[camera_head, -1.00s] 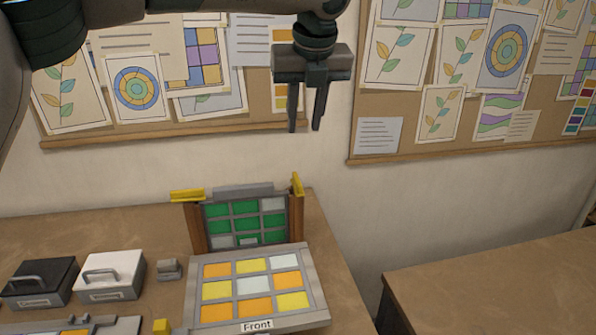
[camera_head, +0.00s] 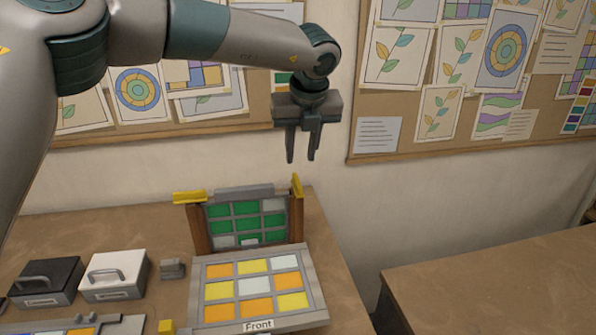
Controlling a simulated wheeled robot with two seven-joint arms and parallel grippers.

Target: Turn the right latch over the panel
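The green and grey panel (camera_head: 246,222) stands upright between two brown wooden posts at the back of the table. The right latch (camera_head: 297,186) is a yellow bar on top of the right post, near the panel's right edge. It shows as a short, steep bar and does not reach across the panel's face. The left yellow latch (camera_head: 189,197) lies level on the left post, pointing outward to the left. My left gripper (camera_head: 302,159) hangs fingers down above the right latch, apart from it. Its fingers are slightly apart and empty. My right gripper is not in view.
A grey-framed tile board (camera_head: 316,284) marked "Front" lies before the panel. A black box (camera_head: 45,282), a white box (camera_head: 114,276) and a small grey block (camera_head: 172,268) stand left. Pinboards hang on the wall behind. The table's right edge is near, with a gap beyond.

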